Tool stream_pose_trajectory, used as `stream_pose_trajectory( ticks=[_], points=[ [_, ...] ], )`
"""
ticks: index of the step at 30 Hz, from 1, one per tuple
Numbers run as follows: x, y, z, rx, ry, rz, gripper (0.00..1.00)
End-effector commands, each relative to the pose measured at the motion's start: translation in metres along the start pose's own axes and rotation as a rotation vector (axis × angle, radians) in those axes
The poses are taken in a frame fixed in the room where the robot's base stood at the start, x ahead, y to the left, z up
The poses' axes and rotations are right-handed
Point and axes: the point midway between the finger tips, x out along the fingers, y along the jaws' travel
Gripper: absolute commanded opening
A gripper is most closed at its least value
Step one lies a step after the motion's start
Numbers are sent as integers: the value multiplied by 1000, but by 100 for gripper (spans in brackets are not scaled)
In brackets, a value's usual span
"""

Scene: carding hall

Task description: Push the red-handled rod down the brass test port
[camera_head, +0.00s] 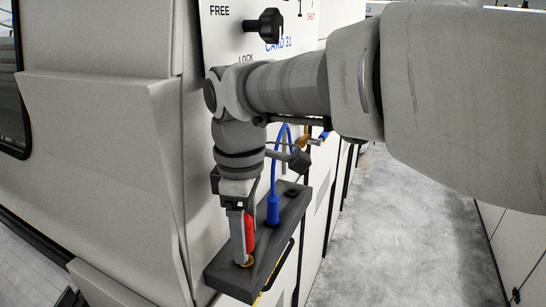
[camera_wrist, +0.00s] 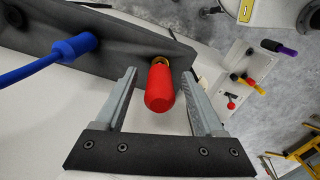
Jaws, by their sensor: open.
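The red-handled rod (camera_wrist: 160,88) stands at the brass test port (camera_wrist: 159,59) on a dark grey block. In the wrist view its red handle lies between the two fingers of my gripper (camera_wrist: 162,80), with a gap on both sides. In the head view the red handle (camera_head: 250,232) shows beside a finger of my gripper (camera_head: 243,250), just above the brass port (camera_head: 244,263). The gripper points down and is open. The rod's shaft is not visible, so I cannot tell how deep it sits.
A blue plug (camera_head: 273,208) with a looping blue cable stands in the same block (camera_head: 232,279), close beside the gripper. A black knob (camera_head: 265,27) is on the white panel above. A grey cabinet is at left. The concrete floor (camera_head: 385,235) at right is clear.

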Motion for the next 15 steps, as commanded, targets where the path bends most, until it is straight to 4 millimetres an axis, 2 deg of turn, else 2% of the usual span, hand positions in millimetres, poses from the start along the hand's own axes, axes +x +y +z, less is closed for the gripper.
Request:
stream_pose_trajectory(
  ticks=[4, 7, 15],
  points=[
    [-6, 0, 0, 0, 1, 1, 71],
    [-19, 1, 0, 0, 2, 2, 71],
    [-81, 1, -1, -1, 3, 4, 71]
  ],
)
